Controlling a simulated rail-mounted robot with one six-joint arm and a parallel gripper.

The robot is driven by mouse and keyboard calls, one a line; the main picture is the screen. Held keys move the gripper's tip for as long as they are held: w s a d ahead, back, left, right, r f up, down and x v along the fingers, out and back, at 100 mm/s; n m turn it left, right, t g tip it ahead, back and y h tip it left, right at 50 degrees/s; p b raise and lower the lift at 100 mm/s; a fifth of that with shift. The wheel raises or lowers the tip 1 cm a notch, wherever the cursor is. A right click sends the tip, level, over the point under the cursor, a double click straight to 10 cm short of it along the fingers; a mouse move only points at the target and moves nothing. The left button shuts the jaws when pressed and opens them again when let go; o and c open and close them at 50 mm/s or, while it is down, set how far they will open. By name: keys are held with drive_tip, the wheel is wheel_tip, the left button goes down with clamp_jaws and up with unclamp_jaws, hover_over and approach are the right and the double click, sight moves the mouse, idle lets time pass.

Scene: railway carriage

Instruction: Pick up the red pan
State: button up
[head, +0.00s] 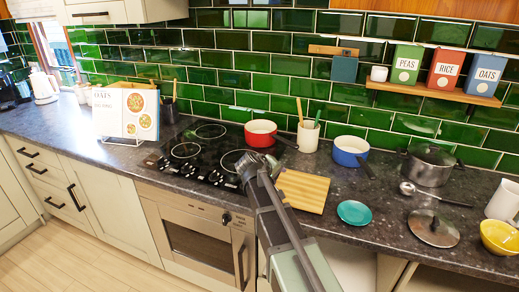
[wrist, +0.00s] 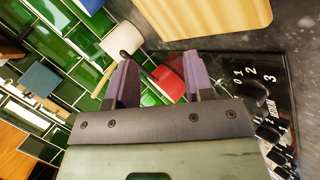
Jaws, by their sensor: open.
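The red pan (head: 261,139) sits upright at the back right of the black hob, with a pale inside and a dark handle (head: 285,141) pointing right and toward the front. My gripper (head: 256,163) is in front of the pan and appears above the hob, apart from it. In the wrist view my gripper (wrist: 160,65) has its two fingers spread, with nothing held between them. The red pan (wrist: 168,84) shows beyond and between the fingers there, partly hidden by the right finger.
A wooden board (head: 303,190) lies right of the hob. A cream utensil pot (head: 308,136) stands close to the pan's handle. A blue pan (head: 349,152), a steel pot (head: 430,167) and a teal plate (head: 354,212) are farther right. The hob's left part (head: 200,150) is clear.

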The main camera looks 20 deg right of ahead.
sight(279, 140)
drive_tip(key=w+d+f+n+t+h+b, duration=0.1)
drive_tip(key=w+b, duration=0.1)
drive_tip(key=w, duration=0.1)
drive_tip(key=w+d+f+n+t+h+b, duration=0.1)
drive_tip(key=w+b, duration=0.1)
drive_tip(key=w, duration=0.2)
drive_tip(key=w+d+f+n+t+b, duration=0.1)
drive_tip(key=w+d+b, duration=0.1)
drive_tip(key=w, duration=0.2)
drive_tip(key=shift+f+h, duration=0.15)
drive_tip(key=shift+h, duration=0.25)
drive_tip(key=w+n+t+b, duration=0.1)
drive_tip(key=w, duration=0.1)
drive_tip(key=w+d+n+t+h+b, duration=0.1)
drive_tip(key=w, duration=0.2)
drive_tip(key=w+n+t+b, duration=0.1)
drive_tip(key=w+n+b, duration=0.1)
drive_tip(key=w, duration=0.1)
drive_tip(key=shift+w+d+r, duration=0.25)
drive_tip(key=shift+r+t, duration=0.3)
drive_tip(key=shift+w+d, duration=0.1)
drive_tip(key=shift+d, duration=0.05)
drive_tip(key=x, duration=1)
drive_tip(key=shift+d+r, duration=0.1)
drive_tip(key=shift+d, duration=0.05)
clamp_jaws()
